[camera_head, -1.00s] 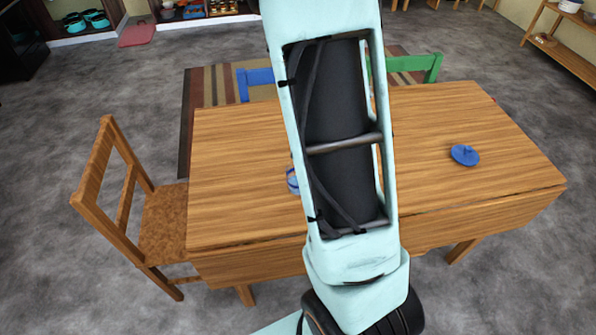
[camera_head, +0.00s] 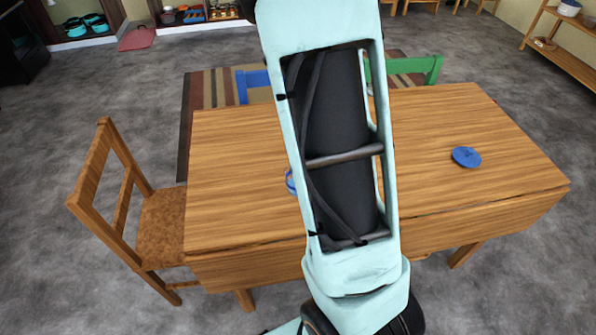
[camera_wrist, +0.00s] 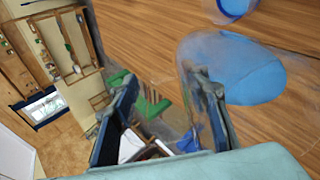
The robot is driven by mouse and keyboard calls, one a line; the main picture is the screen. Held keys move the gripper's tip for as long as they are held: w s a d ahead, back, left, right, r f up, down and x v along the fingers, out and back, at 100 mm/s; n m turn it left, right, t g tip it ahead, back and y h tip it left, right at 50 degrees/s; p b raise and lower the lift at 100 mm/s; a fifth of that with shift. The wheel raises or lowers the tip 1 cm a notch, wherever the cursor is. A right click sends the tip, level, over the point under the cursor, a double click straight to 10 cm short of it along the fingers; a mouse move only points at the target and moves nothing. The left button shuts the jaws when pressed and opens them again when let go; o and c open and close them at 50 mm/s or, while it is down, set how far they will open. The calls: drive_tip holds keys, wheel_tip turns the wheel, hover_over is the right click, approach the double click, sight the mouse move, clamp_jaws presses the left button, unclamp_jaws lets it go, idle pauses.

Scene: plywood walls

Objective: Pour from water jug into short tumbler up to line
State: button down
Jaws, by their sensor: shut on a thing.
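The clear water jug (camera_wrist: 250,72) shows in the wrist view with blue liquid in it, tilted in the picture. My gripper (camera_wrist: 166,95) is shut on the jug, at its near side; the exact grip is unclear. The short tumbler (camera_wrist: 234,6), clear with blue in it, is cut off at the top edge of the wrist view, just beyond the jug. In the head view only a sliver of the tumbler (camera_head: 290,181) shows left of my arm. My arm hides the gripper and jug there. Neither the fill line nor a stream can be made out.
The wooden table (camera_head: 235,215) is mostly bare. A blue lid (camera_head: 466,157) lies on its right part. A wooden chair (camera_head: 140,215) stands at the left; blue (camera_head: 252,80) and green (camera_head: 415,67) chairs stand behind.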

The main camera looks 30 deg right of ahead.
drive_tip(key=shift+a+r+h+b, duration=0.2)
drive_tip(key=shift+h+b, duration=0.3)
drive_tip(key=shift+b, duration=0.5)
idle(0.3)
drive_tip(key=shift+s+a+f+h+b, duration=0.1)
drive_tip(key=shift+a+f+h+b, duration=0.2)
drive_tip(key=shift+b, duration=0.6)
drive_tip(key=shift+f+h+b, duration=0.1)
drive_tip(key=shift+h+b, duration=0.3)
drive_tip(key=shift+b, duration=0.45)
idle(1.9)
drive_tip(key=r+p, duration=0.1)
drive_tip(key=p, duration=0.1)
drive_tip(key=r+y+p, duration=0.1)
drive_tip(key=p, duration=0.1)
drive_tip(key=shift+d, duration=0.4)
drive_tip(key=shift+d+y+p, duration=0.2)
drive_tip(key=shift+y+p, duration=0.2)
drive_tip(key=shift+p, duration=0.5)
drive_tip(key=y+p, duration=0.1)
drive_tip(key=p, duration=0.3)
drive_tip(key=shift+d+f+y, duration=0.2)
drive_tip(key=shift+f+y, duration=0.2)
drive_tip(key=shift+f, duration=0.35)
drive_tip(key=shift+r, duration=0.1)
drive_tip(key=shift+p, duration=0.35)
